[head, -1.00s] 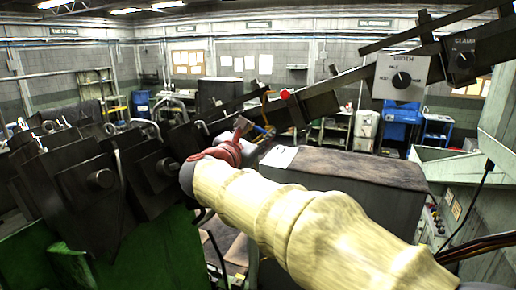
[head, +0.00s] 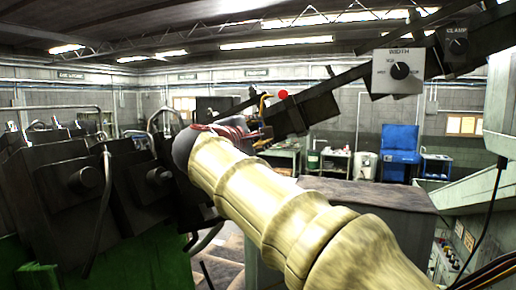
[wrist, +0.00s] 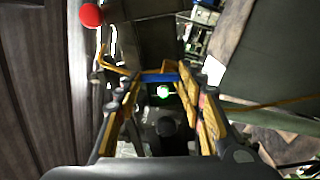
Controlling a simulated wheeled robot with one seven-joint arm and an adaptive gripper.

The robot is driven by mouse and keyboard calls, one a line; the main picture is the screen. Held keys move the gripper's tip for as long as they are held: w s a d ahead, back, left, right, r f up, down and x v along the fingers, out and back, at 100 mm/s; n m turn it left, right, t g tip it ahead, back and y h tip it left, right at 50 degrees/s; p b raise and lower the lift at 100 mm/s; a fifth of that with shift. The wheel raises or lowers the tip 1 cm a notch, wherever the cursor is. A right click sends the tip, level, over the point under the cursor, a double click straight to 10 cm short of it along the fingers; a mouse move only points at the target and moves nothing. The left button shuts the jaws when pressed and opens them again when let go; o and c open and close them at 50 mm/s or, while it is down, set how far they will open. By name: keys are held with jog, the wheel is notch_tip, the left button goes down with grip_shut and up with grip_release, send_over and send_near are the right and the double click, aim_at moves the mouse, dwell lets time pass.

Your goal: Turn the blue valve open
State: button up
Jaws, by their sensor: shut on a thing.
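The blue valve (wrist: 158,78) shows in the wrist view as a short blue bar across the fingertips. My gripper (wrist: 166,82) is shut on it, with its yellow-padded fingers on either side of the bar. A small lit green spot shows just below the bar, between the fingers. In the head view my pale yellow arm and its red wrist section reach toward the machine's dark rail; the fingers and the valve are hidden behind them there. How far the valve is turned cannot be told.
A red ball knob (head: 283,94) sits on the dark rail; a bent yellow lever (wrist: 112,62) is left of my fingers. A WIDTH dial box (head: 398,71) hangs at upper right. Dark machine blocks (head: 85,180) stand at left, and a grey cabinet (head: 375,200) stands right of my arm.

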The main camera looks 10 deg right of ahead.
jog(key=shift+s+d+f+m+b, duration=0.1)
jog(key=shift+d+m+b, duration=0.05)
jog(key=shift+m+b, duration=1.4)
jog(key=shift+m, duration=0.25)
jog(key=o, duration=1.1)
jog(key=shift+o, duration=0.4)
jog(key=shift+s, duration=0.1)
jog(key=v, duration=1.2)
